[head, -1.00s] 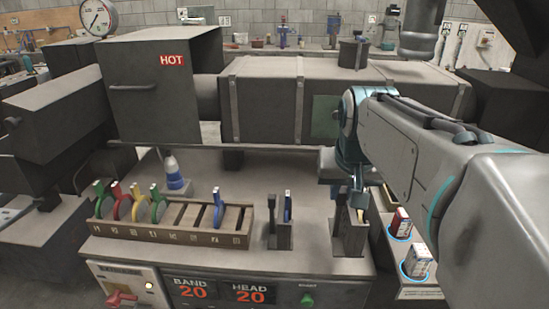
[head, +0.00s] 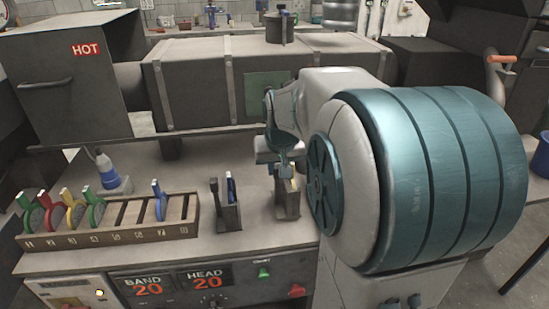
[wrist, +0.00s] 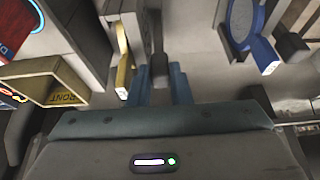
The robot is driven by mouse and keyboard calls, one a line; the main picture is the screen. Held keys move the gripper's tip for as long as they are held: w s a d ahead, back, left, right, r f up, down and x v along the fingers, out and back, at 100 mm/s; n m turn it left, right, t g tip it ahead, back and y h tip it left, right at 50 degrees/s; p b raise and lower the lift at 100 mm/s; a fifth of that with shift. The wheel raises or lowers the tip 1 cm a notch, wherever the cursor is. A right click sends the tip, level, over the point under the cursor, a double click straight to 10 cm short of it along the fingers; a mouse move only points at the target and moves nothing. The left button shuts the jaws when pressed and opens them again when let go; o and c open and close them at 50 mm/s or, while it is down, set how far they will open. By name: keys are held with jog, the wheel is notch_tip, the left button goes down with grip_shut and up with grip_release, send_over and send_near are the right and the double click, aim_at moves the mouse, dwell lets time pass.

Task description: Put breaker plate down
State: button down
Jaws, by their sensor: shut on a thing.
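My gripper (head: 286,172) is low over the right-hand grey holder (head: 287,208) on the bench. In the wrist view its blue fingers (wrist: 160,88) are shut on a dark grey handle (wrist: 158,64). What hangs below this handle is hidden, so I cannot tell whether it is the breaker plate. A yellow-gold piece (wrist: 124,72) stands beside the fingers, apart from them. A blue-rimmed round plate (wrist: 240,22) stands in the neighbouring holder (head: 229,217), beside a black-handled piece (head: 214,190).
A slotted wooden rack (head: 110,237) at left holds several coloured round plates, with some slots empty. A blue-and-white bottle (head: 107,168) stands behind it. The dark barrel housing (head: 205,85) and a box marked HOT (head: 60,90) rise behind the bench.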

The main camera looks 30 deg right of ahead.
jog(key=shift+f, duration=0.8)
jog(key=c, duration=1.7)
grip_release()
jog(key=shift+f, duration=0.2)
jog(key=shift+c, duration=0.2)
jog(key=o, duration=0.4)
jog(key=shift+r, duration=0.1)
jog(key=shift+s+r, duration=0.1)
jog(key=shift+r, duration=0.35)
jog(key=v, duration=1.1)
jog(key=s+a+f+n, duration=0.1)
jog(key=s+a+f, duration=0.2)
jog(key=s+f, duration=0.1)
jog(key=s+a+f+n+g, duration=0.1)
jog(key=s+a+f, duration=0.3)
jog(key=s, duration=0.1)
jog(key=s+a+f+n+g+y, duration=0.1)
jog(key=s+a+f, duration=0.3)
jog(key=shift+s+a+f+p, duration=0.15)
jog(key=shift+s+f+p, duration=0.15)
jog(key=shift+f, duration=0.1)
